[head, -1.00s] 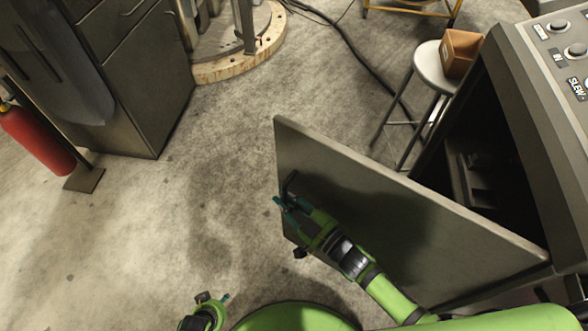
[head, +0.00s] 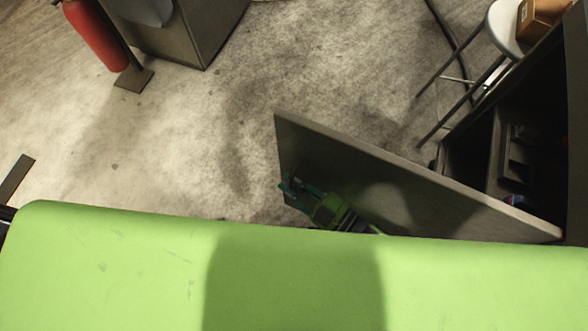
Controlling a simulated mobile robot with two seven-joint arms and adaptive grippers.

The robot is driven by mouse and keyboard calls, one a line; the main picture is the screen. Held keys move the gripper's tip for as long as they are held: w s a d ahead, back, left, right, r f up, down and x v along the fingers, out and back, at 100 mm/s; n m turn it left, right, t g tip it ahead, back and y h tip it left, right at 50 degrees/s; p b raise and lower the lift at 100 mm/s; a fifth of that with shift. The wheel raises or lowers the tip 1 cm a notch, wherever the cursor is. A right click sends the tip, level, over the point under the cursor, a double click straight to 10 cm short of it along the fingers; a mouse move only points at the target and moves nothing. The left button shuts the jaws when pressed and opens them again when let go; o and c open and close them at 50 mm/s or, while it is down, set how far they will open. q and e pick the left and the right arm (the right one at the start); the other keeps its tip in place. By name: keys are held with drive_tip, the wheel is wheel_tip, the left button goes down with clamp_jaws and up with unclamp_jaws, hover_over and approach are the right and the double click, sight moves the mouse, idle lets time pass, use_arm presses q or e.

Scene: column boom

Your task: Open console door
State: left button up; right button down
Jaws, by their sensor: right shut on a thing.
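The console door (head: 400,190) is a flat grey panel. It stands swung out wide from the console (head: 577,120) at the right, and the dark inside of the console shows behind it. My right gripper (head: 290,186) is at the door's outer face near its free left edge, shut on the door handle (head: 297,182), a small dark bar that is mostly hidden by the fingers. My left gripper is not in view. A large green part of my own body covers the bottom of the picture and hides the door's lower part.
A stool (head: 503,32) with a cardboard box (head: 541,20) on it stands behind the door at the upper right. A red fire extinguisher (head: 97,38) and a grey cabinet (head: 180,28) are at the upper left.

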drive_tip(key=c, duration=1.2)
unclamp_jaws()
drive_tip(key=shift+o, duration=0.2)
